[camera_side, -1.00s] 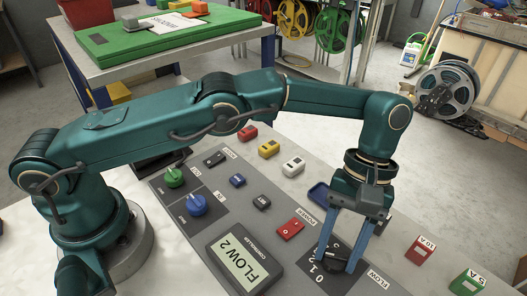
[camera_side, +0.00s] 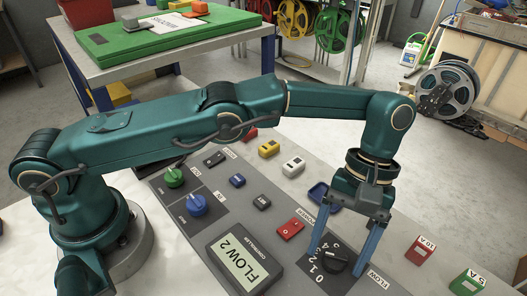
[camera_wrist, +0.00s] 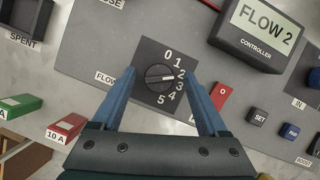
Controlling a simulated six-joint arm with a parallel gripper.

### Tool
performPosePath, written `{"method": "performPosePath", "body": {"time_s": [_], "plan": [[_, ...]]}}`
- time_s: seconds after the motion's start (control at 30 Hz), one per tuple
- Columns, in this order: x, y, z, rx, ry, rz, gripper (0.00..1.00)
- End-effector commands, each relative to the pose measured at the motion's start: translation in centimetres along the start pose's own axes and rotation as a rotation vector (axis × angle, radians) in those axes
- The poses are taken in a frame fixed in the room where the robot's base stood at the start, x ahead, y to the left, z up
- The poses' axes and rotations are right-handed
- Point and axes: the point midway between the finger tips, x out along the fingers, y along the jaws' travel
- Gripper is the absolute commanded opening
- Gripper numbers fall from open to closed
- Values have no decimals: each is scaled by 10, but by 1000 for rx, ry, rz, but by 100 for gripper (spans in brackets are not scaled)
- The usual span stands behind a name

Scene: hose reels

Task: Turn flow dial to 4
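The black flow dial (camera_wrist: 158,78) sits on a dark plate marked 0 to 5. Its white pointer line faces the 2 in the wrist view. The dial also shows in the side view (camera_side: 336,263). The controller (camera_side: 243,265) display reads FLOW 2, and the controller is at the upper right of the wrist view (camera_wrist: 262,30). My gripper (camera_wrist: 159,73) is open and empty, with one finger on either side of the dial and visible gaps to it. In the side view my gripper (camera_side: 338,262) points down over the dial plate; exact fingertip height is unclear.
A red power switch (camera_side: 290,229) is close to the dial plate. Blue (camera_side: 196,205) and green (camera_side: 174,177) knobs stand farther left on the panel.

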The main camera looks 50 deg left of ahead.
Motion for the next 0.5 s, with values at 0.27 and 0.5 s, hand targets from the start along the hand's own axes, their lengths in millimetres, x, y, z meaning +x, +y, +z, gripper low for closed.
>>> {"method": "performPosePath", "body": {"time_s": [0.27,0.5], "plan": [[0,0,0,-9,-1,4,76],[0,0,0,-73,-2,30,76]]}}
